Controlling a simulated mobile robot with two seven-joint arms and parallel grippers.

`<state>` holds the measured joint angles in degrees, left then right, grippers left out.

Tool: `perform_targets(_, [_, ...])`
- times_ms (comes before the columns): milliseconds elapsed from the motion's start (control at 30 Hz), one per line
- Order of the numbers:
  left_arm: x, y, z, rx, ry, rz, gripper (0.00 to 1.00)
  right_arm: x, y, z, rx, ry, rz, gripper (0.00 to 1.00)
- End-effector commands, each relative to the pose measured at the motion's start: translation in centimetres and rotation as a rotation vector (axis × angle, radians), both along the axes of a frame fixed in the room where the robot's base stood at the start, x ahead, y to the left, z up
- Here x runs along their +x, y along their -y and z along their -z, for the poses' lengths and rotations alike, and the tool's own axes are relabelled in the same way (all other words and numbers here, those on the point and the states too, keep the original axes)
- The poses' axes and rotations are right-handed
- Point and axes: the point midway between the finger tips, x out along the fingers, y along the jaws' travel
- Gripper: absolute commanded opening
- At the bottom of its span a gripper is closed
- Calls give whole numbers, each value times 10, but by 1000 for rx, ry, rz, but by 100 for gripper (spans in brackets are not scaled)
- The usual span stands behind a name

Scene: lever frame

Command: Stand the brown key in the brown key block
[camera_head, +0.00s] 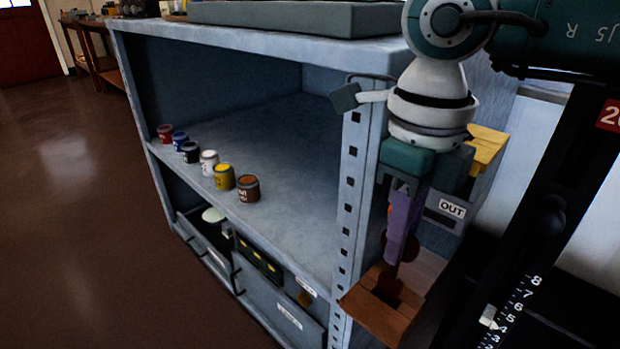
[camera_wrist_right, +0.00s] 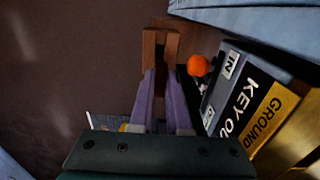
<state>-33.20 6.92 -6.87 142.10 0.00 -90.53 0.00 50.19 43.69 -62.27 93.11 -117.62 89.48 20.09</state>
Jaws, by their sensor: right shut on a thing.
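The brown key block (camera_head: 372,312) is a wooden block with a dark slot, low at the shelf's right front corner. My right gripper (camera_head: 396,258) points down over it with purple fingers. The fingers are shut on the brown key (camera_head: 408,247), a dark reddish-brown piece mostly hidden by them. A dark part runs down toward the slot; I cannot tell whether it is inside. In the right wrist view, the fingertips (camera_wrist_right: 164,75) are close to brown wood, where key and block are hard to separate. My left gripper is not in view.
Beside the gripper is a box (camera_head: 450,209) labelled OUT, with a yellow top. An orange knob (camera_wrist_right: 198,65) is close to the fingers. Several paint tins (camera_head: 223,177) stand on the grey shelf (camera_head: 290,220). Open floor (camera_head: 70,220) lies left.

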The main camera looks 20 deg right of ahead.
Motion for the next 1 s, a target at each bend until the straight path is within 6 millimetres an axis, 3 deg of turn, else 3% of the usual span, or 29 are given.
perform_targets(1000, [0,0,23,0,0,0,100,0,0,27,0,0,0,0])
